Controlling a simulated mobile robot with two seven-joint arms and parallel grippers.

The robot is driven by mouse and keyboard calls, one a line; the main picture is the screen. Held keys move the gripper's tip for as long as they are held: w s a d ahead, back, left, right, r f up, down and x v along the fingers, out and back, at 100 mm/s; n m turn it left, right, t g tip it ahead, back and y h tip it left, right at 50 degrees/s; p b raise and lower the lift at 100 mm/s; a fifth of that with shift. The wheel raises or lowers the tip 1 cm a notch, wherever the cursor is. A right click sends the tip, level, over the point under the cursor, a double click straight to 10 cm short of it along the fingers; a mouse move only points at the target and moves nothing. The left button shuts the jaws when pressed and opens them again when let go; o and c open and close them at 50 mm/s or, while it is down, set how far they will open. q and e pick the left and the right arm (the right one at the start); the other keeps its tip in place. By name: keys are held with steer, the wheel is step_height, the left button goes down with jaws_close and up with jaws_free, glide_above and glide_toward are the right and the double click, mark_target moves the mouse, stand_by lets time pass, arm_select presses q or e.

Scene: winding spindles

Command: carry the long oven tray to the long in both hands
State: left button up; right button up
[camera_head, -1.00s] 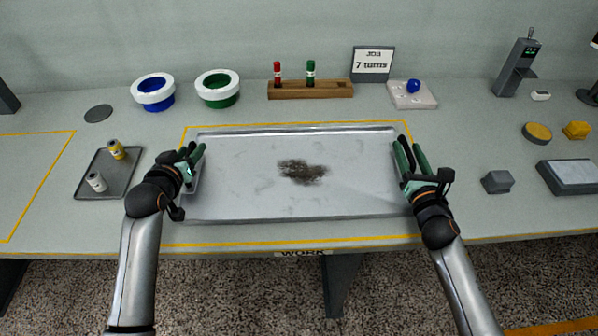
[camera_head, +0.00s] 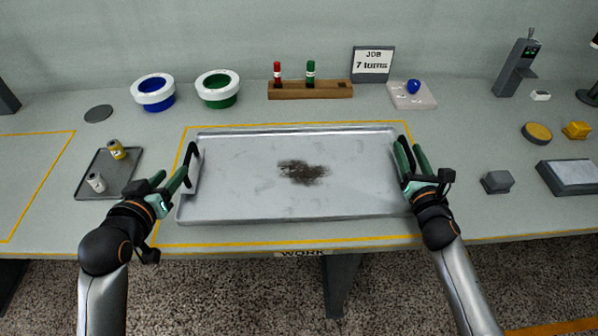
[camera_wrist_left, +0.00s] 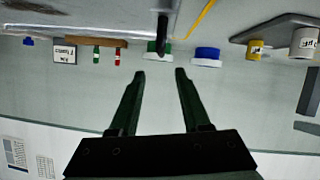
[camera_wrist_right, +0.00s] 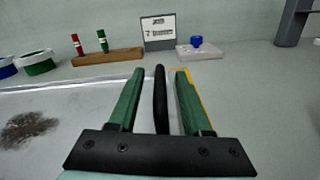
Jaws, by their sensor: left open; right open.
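The long oven tray (camera_head: 240,200), shallow silver metal with a dark burnt patch, lies inside the yellow outline marked WORK. Its black left handle (camera_head: 190,155) shows in the left wrist view (camera_wrist_left: 163,35), just beyond the fingertips. My left gripper (camera_head: 175,178) is open and empty, at the tray's left end. My right gripper (camera_head: 411,148) is open at the right end. In the right wrist view (camera_wrist_right: 160,75) its green fingers stand on either side of the black right handle (camera_wrist_right: 160,105), apart from it. I cannot tell which place the task calls the long.
A small dark tray (camera_head: 84,190) with two spools lies left of my left gripper. Blue (camera_head: 153,91) and green (camera_head: 218,88) rings, a wooden rack (camera_head: 310,90) and a job sign (camera_head: 373,64) stand behind. A grey block (camera_head: 497,182) is at right. An outlined area (camera_head: 30,180) at far left is clear.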

arm_select(q)
steer(key=shift+s, duration=0.1)
arm_select(e)
steer(key=s, duration=1.2)
steer(key=shift+d, duration=0.3)
